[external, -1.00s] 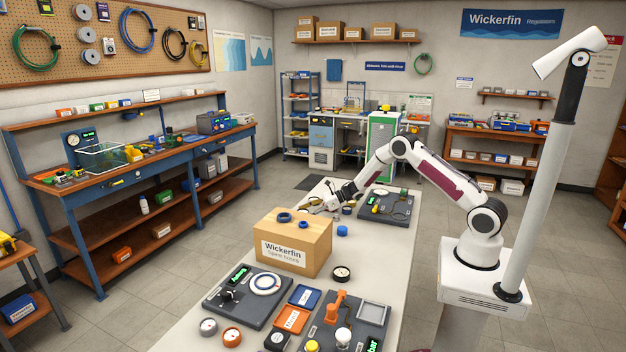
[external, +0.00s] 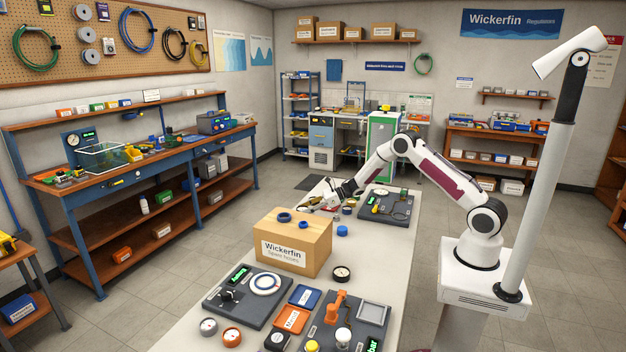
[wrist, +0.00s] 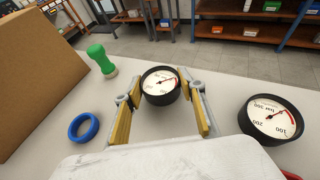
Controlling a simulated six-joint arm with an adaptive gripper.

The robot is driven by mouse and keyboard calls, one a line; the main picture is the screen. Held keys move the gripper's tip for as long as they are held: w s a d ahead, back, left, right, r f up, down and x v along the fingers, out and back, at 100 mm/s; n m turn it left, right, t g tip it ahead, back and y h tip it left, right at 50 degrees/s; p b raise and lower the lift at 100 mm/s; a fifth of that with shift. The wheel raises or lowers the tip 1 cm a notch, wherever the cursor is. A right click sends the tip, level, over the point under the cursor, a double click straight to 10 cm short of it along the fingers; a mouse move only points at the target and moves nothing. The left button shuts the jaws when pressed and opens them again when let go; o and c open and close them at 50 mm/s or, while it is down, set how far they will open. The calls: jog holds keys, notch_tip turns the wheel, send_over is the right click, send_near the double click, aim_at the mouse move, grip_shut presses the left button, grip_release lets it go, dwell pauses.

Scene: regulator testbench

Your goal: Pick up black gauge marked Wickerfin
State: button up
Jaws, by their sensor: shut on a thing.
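A round black gauge (wrist: 158,84) with a white dial and a red mark sits between the fingertips of my gripper (wrist: 161,90) in the wrist view. My gripper, with yellow pads, is shut on this gauge at its sides. The maker's name on the dial is too small to read. A second black gauge (wrist: 270,118) marked "bar" lies on the table to the right, apart from the fingers. In the external view my gripper (external: 316,204) is low over the table behind the cardboard box, and the held gauge is hard to make out there.
The cardboard box (wrist: 35,75) is close on the left, and shows in the external view (external: 292,245). A blue ring (wrist: 84,127) and a green-handled stamp (wrist: 100,58) stand left of the fingers. Another black gauge (external: 341,273) lies right of the box.

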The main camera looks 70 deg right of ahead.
aim_at(305, 208)
jog(key=shift+r, duration=4.25)
jog(key=shift+d, duration=0.15)
